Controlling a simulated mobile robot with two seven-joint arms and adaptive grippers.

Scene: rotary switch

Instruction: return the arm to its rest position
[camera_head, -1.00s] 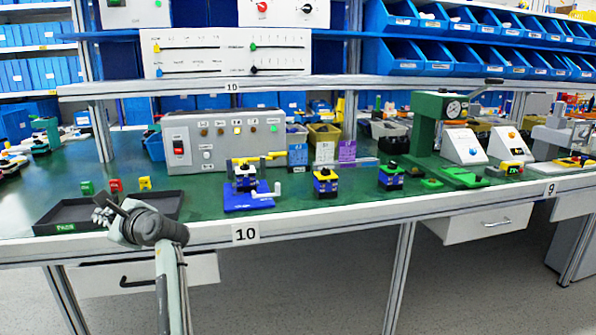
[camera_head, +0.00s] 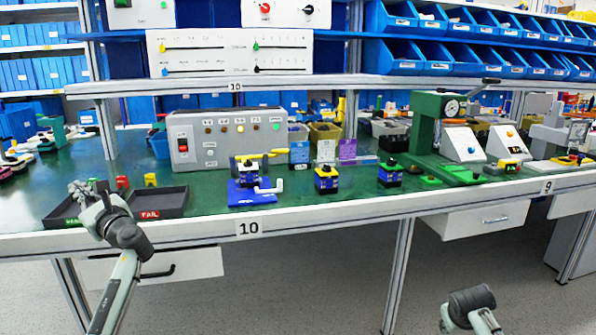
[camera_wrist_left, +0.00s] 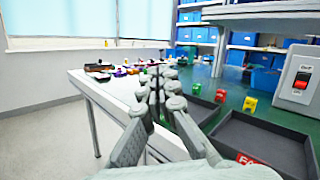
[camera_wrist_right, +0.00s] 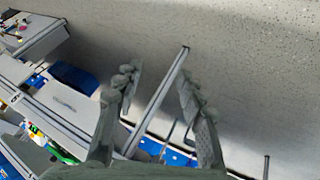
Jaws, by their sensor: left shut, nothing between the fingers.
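My left gripper (camera_head: 88,190) hangs over the left part of the black trays at the front left edge of the bench. In the left wrist view its fingers (camera_wrist_left: 157,85) are close together with nothing held. My right arm shows at the lower right of the head view, below the bench front; its gripper is out of that view. In the right wrist view my right gripper (camera_wrist_right: 156,75) has its fingers apart and empty, above the floor. A rotary switch (camera_head: 248,172) sits on a blue fixture (camera_head: 253,194) in front of the grey test panel (camera_head: 228,139).
The FAIL tray (camera_head: 172,200) looks empty. Red and yellow tags (camera_head: 122,182) stand behind the trays. More blue-yellow switches (camera_head: 326,178) stand along the bench edge. A green press (camera_head: 427,125) stands to the right.

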